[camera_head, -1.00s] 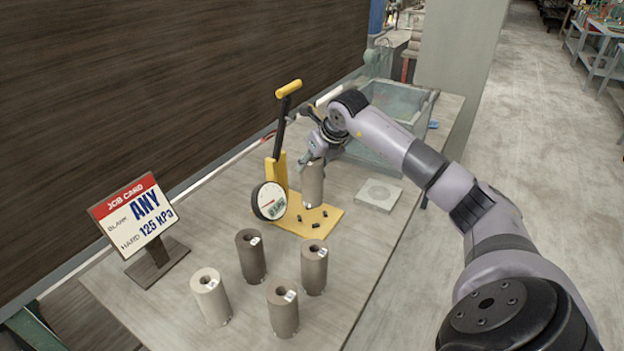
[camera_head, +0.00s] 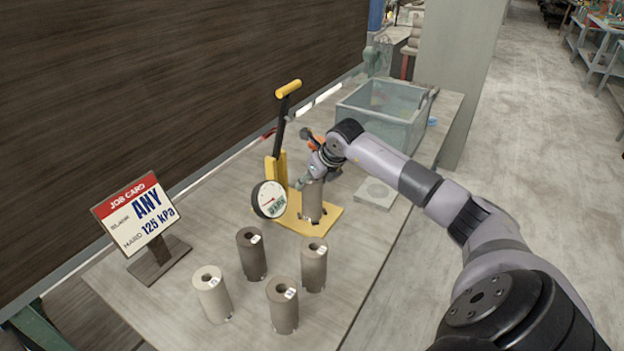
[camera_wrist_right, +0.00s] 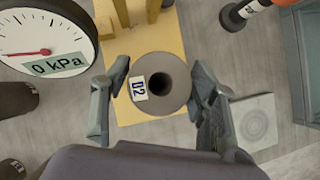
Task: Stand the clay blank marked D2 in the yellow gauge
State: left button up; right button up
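The grey-brown clay blank marked D2 (camera_head: 312,203) stands upright on the base of the yellow gauge (camera_head: 328,219). In the wrist view its round top with a centre hole and D2 label (camera_wrist_right: 160,84) shows between the fingers. My right gripper (camera_head: 313,181) is around the blank's top; in the wrist view its fingers (camera_wrist_right: 160,82) are spread on either side, with a visible gap at the left finger, so it looks open. The gauge's dial (camera_wrist_right: 45,45) reads 0 kPa, and its lever (camera_head: 282,120) stands up. My left gripper is not in view.
Several other blanks (camera_head: 212,293) stand in front of the gauge. A job card (camera_head: 136,215) reads ANY, 125 kPa. A square plate (camera_head: 375,193) lies right of the gauge, and a grey-green bin (camera_head: 372,126) stands behind.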

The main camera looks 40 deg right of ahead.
jog(key=o, duration=0.3)
jog(key=shift+r, duration=0.15)
jog(key=b+v, duration=0.3)
jog(key=v, duration=0.9)
jog(key=shift+d, duration=0.1)
